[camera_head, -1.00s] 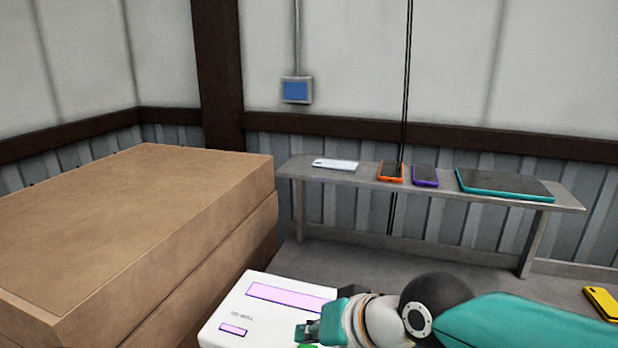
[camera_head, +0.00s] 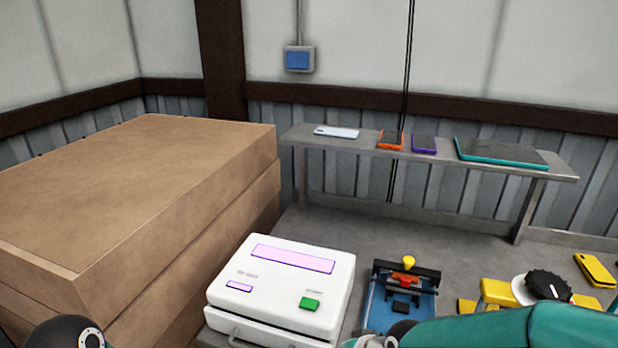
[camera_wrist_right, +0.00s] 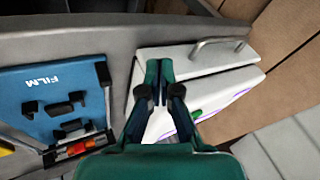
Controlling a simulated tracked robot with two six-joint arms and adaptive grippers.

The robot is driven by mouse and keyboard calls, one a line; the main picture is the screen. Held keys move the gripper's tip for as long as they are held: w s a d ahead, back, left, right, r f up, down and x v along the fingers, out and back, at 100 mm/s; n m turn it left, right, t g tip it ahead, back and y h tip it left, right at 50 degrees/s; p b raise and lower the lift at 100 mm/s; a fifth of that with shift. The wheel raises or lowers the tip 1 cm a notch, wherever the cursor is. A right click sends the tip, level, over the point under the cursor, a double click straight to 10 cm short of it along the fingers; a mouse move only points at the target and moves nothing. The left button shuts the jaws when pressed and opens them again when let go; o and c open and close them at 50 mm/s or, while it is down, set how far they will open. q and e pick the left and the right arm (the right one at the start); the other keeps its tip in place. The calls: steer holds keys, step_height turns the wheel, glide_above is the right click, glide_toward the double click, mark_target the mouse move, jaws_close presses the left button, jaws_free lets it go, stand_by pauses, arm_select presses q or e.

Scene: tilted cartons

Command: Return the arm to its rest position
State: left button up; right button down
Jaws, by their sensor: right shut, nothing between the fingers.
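My right arm (camera_head: 510,328) crosses the lower right of the head view in teal; its gripper is below the frame there. In the right wrist view my right gripper (camera_wrist_right: 162,82) is shut and empty. A black round joint of my left arm (camera_head: 68,335) shows at the lower left corner. My left gripper is not in view.
Stacked brown cartons (camera_head: 140,190) fill the left. A blue fixture (camera_head: 400,295) sits right of the white machine and also shows in the wrist view (camera_wrist_right: 55,105). Yellow equipment (camera_head: 510,292) and a yellow phone (camera_head: 595,268) lie at right. A rear shelf (camera_head: 350,145) holds several devices.

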steer(key=s+d+f+m+g, duration=0.15)
steer(key=s+d+f, duration=0.25)
steer(key=s+f, duration=0.65)
steer(key=s+d+f+g, duration=0.25)
steer(key=s+f, duration=0.55)
steer(key=f, duration=0.6)
step_height(320, 180, down, 9)
steer(key=w+b, duration=0.1)
steer(key=b, duration=0.9)
steer(key=shift+w+d+f+h, duration=0.2)
steer(key=shift+d+h, duration=0.15)
steer(key=shift+h, duration=0.05)
